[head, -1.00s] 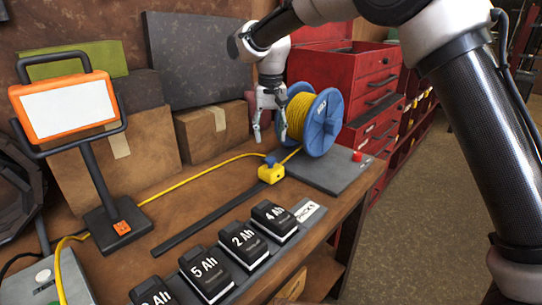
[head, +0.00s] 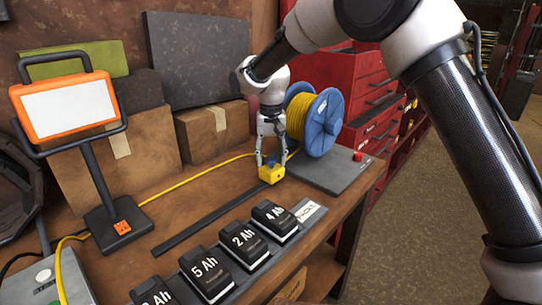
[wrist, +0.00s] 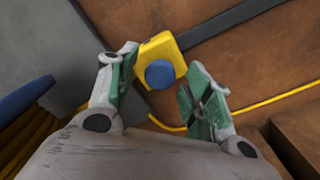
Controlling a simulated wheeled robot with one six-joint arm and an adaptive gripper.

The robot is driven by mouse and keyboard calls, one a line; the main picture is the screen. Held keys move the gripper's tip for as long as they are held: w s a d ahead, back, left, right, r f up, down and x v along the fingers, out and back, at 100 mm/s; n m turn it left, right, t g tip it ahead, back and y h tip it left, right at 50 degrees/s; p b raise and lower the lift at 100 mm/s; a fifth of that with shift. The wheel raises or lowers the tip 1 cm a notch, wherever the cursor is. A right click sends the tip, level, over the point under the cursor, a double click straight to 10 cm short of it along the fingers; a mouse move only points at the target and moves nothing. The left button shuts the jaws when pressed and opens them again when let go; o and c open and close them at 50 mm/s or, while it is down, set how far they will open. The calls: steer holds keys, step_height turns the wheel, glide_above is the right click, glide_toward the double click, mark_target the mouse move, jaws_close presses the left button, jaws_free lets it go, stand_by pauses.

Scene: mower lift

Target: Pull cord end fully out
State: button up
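A yellow block (head: 271,175) with a round blue knob (wrist: 160,74) on top sits on the bench at the right end of a dark flat strip (head: 215,215). My gripper (head: 271,163) points down over it. In the wrist view my gripper (wrist: 162,70) is open, with the fingers on either side of the knob and a gap to it visible. A yellow cord (head: 200,176) runs along the bench behind the block toward the blue reel (head: 322,122). Where the cord meets the block is hidden.
The reel stands on a grey plate (head: 345,178) with a red button. Several black battery packs (head: 243,241) sit in a row in front. An orange work lamp (head: 68,108) and cardboard boxes (head: 212,130) stand left and behind. A red tool cabinet (head: 372,95) stands at the right.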

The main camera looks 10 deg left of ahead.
jaws_close()
steer(key=s+a, duration=0.7)
steer(key=s, duration=0.2)
steer(key=s+a, duration=0.7)
steer(key=s, duration=0.3)
steer(key=s+a, duration=0.7)
steer(key=s, duration=0.3)
steer(key=shift+s+a, duration=0.15)
steer(key=shift+o, duration=0.8)
jaws_free()
steer(key=shift+s, duration=0.1)
step_height(320, 180, up, 12)
